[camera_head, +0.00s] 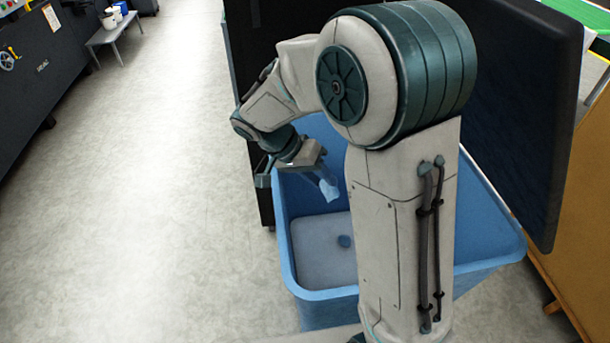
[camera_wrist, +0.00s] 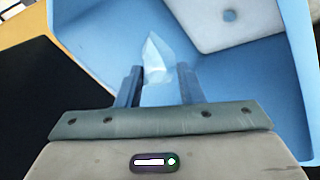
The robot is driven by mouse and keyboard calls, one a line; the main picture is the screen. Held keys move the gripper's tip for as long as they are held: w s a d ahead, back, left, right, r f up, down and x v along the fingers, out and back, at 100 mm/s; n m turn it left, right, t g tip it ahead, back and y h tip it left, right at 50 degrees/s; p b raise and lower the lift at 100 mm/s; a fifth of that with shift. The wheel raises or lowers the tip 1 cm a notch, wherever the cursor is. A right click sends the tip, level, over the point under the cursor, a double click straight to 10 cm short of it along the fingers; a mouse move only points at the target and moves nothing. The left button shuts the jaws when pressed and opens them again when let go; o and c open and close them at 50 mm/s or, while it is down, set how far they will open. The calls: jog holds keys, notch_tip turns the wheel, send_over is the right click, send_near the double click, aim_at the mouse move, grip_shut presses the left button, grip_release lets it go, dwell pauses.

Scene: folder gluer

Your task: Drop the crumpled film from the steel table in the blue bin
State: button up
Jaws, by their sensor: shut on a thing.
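My gripper (camera_wrist: 159,90) is shut on the crumpled film (camera_wrist: 156,58), a pale, translucent bluish piece that sticks out beyond the fingertips. In the head view my gripper (camera_head: 296,169) is over the left part of the blue bin (camera_head: 283,215), and the film (camera_head: 328,188) hangs from it above the bin's inside. The bin is large, with a pale floor (camera_head: 312,262) that looks empty apart from a small dark blue round spot. The bin's wall and floor also show beyond the film in the wrist view. My arm hides the middle of the bin.
A dark panel (camera_head: 525,110) stands behind and right of the bin, by an orange-brown cabinet (camera_head: 580,255). Dark machines (camera_head: 45,75) line the far left, with a small grey table (camera_head: 115,32) holding white pots. The pale floor (camera_head: 150,200) left of the bin is clear.

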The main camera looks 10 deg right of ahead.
jog(key=shift+d, duration=0.25)
jog(key=o, duration=1.3)
jog(key=shift+c, duration=0.2)
jog(key=s+b+v, duration=0.1)
jog(key=v, duration=1.2)
jog(key=shift+w+a+r+b, duration=0.3)
jog(key=shift+w+b, duration=0.1)
jog(key=shift+w, duration=0.15)
jog(key=shift+d, duration=0.15)
jog(key=s+d+f+n+t+y, duration=0.2)
jog(key=s+d, duration=0.3)
jog(key=s, duration=0.3)
jog(key=s+d+f+n+t+y, duration=0.2)
jog(key=s+d+n+y, duration=0.3)
jog(key=s, duration=0.3)
jog(key=shift+s+d+f, duration=0.15)
jog(key=shift+d+f, duration=0.4)
jog(key=shift+f, duration=0.2)
